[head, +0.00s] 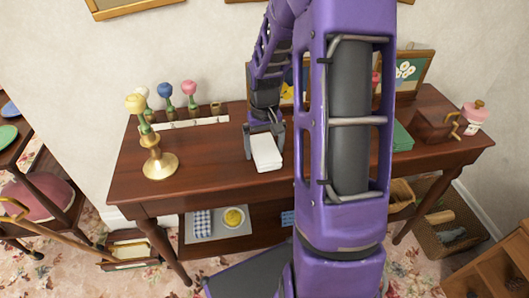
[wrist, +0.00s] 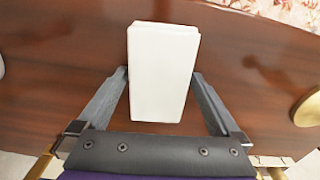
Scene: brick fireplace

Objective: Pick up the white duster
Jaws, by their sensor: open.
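The white duster (head: 266,153) is a pale rectangular block lying on the brown wooden table (head: 205,160), near its front edge. It also shows in the wrist view (wrist: 162,70), upright in the picture and between my fingers. A thin gap shows at the left finger; whether the right finger touches cannot be told.
A brass candlestick (head: 160,164) with a yellow flower stands to the left. A white strip (head: 190,124) and several flower ornaments are behind it. A green box (head: 402,137) and a wooden grinder (head: 436,126) stand on the right. My arm hides the table's middle.

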